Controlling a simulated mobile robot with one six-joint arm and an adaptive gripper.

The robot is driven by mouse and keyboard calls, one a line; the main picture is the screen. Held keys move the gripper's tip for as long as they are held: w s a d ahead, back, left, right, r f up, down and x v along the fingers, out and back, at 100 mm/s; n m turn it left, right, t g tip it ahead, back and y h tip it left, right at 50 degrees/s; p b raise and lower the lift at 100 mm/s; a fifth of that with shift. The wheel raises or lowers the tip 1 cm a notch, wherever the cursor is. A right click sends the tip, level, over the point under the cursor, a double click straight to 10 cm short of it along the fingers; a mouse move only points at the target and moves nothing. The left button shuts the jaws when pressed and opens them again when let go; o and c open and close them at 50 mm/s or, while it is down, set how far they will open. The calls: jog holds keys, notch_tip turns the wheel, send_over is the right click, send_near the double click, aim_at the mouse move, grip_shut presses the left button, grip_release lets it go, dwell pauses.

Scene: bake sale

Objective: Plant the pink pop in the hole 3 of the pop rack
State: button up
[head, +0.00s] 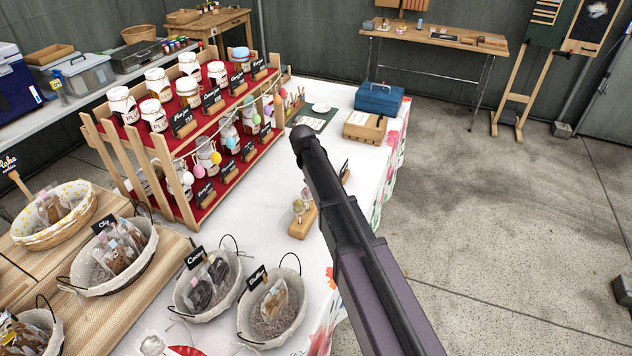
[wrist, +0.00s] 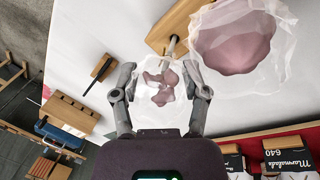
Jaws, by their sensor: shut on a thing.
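In the wrist view my gripper (wrist: 160,76) is shut on a pink pop (wrist: 160,92) in clear wrapping, between its two fingers. A pale stick (wrist: 172,47) runs from there toward the wooden pop rack (wrist: 160,42); I cannot tell whether its tip touches the rack. A second, larger-looking wrapped pink pop (wrist: 234,42) stands beside it, nearer the camera, and covers part of the rack. In the head view the rack (head: 303,223) is on the white table, with small wrapped pops (head: 299,207) above it. My arm hides my gripper there. No hole numbers are readable.
A red stepped shelf of jars (head: 190,130) stands left of the rack. Lined baskets (head: 272,305) are in front. A small sign (head: 345,170), a wooden box (head: 365,127) and a blue box (head: 380,98) stand behind it. White cloth (head: 262,205) is bare around the rack.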

jog(key=o, duration=0.8)
jog(key=shift+r, duration=0.15)
jog(key=p+v, duration=0.2)
jog(key=d+p+v, duration=0.1)
jog(key=p+v, duration=0.1)
jog(key=shift+w+a+r+p, duration=0.1)
jog(key=shift+w+r+p, duration=0.1)
jog(key=shift+p, duration=0.15)
jog(key=r+p, duration=0.1)
jog(key=d+r+y+p, duration=0.1)
jog(key=r+p, duration=0.1)
jog(key=w+r+g+y+p, duration=0.1)
jog(key=r+p, duration=0.1)
jog(key=shift+d, duration=0.3)
jog(key=shift+s, duration=0.1)
dwell(0.6)
jog(key=s+d+m, duration=0.1)
jog(key=s+d, duration=0.4)
jog(key=s, duration=0.3)
jog(key=s+d+m, duration=0.2)
jog(key=s+d, duration=0.4)
jog(key=s, duration=0.3)
jog(key=s+d+m, duration=0.1)
jog(key=s+d, duration=0.4)
jog(key=s, duration=0.4)
jog(key=shift+s+d+m, duration=0.1)
jog(key=shift+d+m, duration=0.05)
jog(key=shift+m, duration=0.15)
